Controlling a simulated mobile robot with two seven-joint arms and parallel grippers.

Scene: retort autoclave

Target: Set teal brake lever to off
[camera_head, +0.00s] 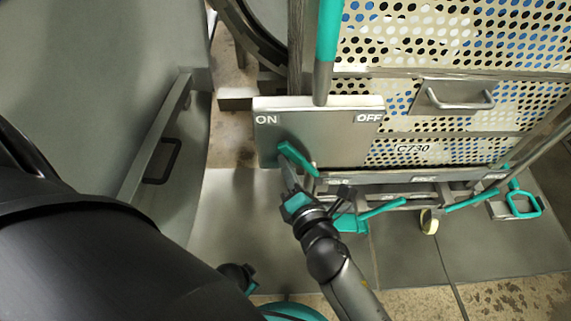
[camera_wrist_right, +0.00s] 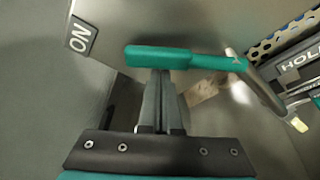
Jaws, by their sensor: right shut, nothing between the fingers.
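The teal brake lever (camera_head: 297,157) sits low on the left, ON side of a grey metal plate (camera_head: 340,145) marked ON at left and OFF at right. In the right wrist view the lever's teal grip (camera_wrist_right: 190,58) lies crosswise, with a metal shaft running down-right from its right end. My right gripper (camera_head: 286,165) is at the lever's left part. In the wrist view its closed fingers (camera_wrist_right: 158,78) reach the lower edge of the grip, with nothing between them. I cannot tell whether they touch it.
A perforated cart (camera_head: 440,110) with a drawer handle (camera_head: 460,96) and a C730 label stands behind the plate. A teal upright bar (camera_head: 328,40) rises above the plate. A grey panel with a recessed handle (camera_head: 161,160) is at left.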

